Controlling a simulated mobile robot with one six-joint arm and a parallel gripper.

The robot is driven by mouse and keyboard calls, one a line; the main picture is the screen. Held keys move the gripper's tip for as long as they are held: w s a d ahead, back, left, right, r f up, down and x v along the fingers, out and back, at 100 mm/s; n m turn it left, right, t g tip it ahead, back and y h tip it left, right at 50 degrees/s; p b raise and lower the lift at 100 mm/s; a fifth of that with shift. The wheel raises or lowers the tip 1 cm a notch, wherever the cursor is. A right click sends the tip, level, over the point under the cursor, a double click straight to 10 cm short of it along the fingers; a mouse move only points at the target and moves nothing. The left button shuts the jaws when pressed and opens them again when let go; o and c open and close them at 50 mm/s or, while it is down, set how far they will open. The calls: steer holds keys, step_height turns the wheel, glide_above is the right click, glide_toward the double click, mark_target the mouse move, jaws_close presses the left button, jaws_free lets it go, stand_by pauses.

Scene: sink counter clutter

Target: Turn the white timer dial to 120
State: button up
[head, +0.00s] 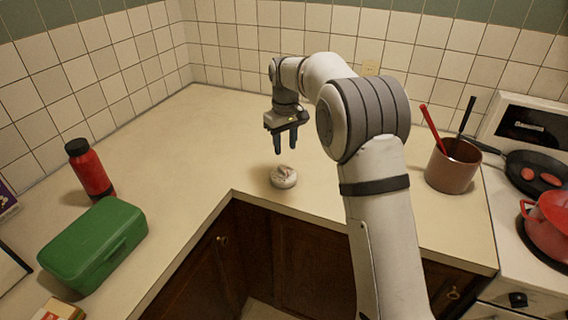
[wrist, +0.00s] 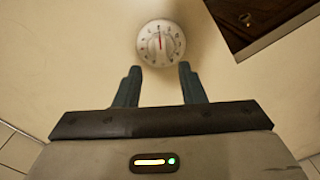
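The white timer dial (head: 283,177) is a small round piece lying on the counter near its inner corner edge. In the wrist view the dial (wrist: 161,43) shows its face, with dark marks round the rim and a red pointer line in the middle; the numbers are too small to read. My gripper (head: 286,151) is above and just behind the dial, pointing down. In the wrist view my gripper (wrist: 159,75) has its two fingers apart with nothing between them. The dial lies just beyond the fingertips, and I see no contact.
The cream counter (head: 190,130) is clear around the dial. A red bottle (head: 91,172) and a green box (head: 95,245) stand at left. A brown pot with utensils (head: 452,170) stands at right, beside the stove with a black pan (head: 540,165) and red pot (head: 550,228).

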mark_target(284, 168)
steer(key=shift+w+a+f, duration=0.25)
steer(key=shift+a+f, duration=0.05)
steer(key=shift+f, duration=0.4)
step_height(284, 168, down, 7)
steer(key=shift+r+p, duration=0.1)
steer(key=shift+p, duration=0.3)
steer(key=shift+c, duration=0.3)
jaws_close()
steer(key=shift+d, duration=0.2)
steer(key=shift+a, duration=0.15)
